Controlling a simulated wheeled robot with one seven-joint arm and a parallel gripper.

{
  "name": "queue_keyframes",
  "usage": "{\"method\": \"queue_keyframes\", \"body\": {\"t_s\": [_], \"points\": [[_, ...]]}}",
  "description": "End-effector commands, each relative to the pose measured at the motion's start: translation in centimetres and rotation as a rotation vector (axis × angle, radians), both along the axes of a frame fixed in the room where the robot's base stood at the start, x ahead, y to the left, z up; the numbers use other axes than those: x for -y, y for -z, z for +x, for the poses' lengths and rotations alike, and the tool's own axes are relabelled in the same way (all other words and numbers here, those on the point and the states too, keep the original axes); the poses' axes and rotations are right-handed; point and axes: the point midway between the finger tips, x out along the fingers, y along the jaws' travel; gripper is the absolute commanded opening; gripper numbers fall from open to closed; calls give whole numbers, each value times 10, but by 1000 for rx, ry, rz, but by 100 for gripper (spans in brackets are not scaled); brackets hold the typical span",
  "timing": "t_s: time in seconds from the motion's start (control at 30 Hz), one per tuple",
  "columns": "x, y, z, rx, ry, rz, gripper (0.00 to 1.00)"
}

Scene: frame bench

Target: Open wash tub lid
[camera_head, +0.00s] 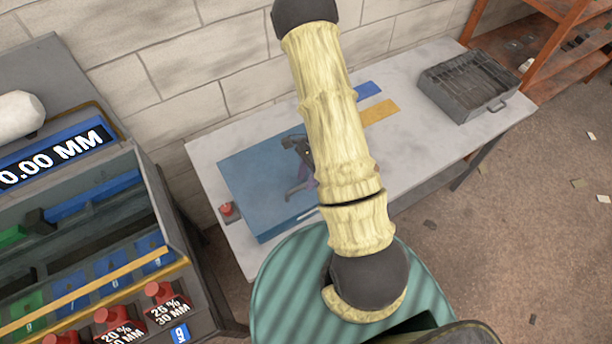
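A low blue box with a flat top, which looks like the wash tub with its lid (252,172) down, sits on the left part of the grey bench. A pale strip runs along its front edge, partly behind my arm. A dark jointed shape, apparently my gripper (297,188), shows over the right part of the blue top. My pale-sleeved arm hides its right side. I cannot tell whether it touches the lid, or whether its fingers are open or shut.
A grey open tray with a wire rack (468,82) stands at the bench's right end. Blue and orange flat pieces (380,111) lie behind my arm. A red button (228,210) is left of the tub. A cabinet (90,230) stands at left; orange shelves (562,45) at right.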

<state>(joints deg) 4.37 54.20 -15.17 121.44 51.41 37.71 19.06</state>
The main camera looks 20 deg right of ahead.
Motion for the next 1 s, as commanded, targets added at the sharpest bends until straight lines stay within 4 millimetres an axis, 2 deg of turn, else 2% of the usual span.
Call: {"method": "queue_keyframes", "body": {"t_s": [0.13,0.37,0.57,1.0], "points": [[-4,7,-3,-1,0,0,34],[-4,8,-2,0,0,0,34],[-3,8,-2,0,1,0,0],[1,3,-1,1,10,-1,0]]}}
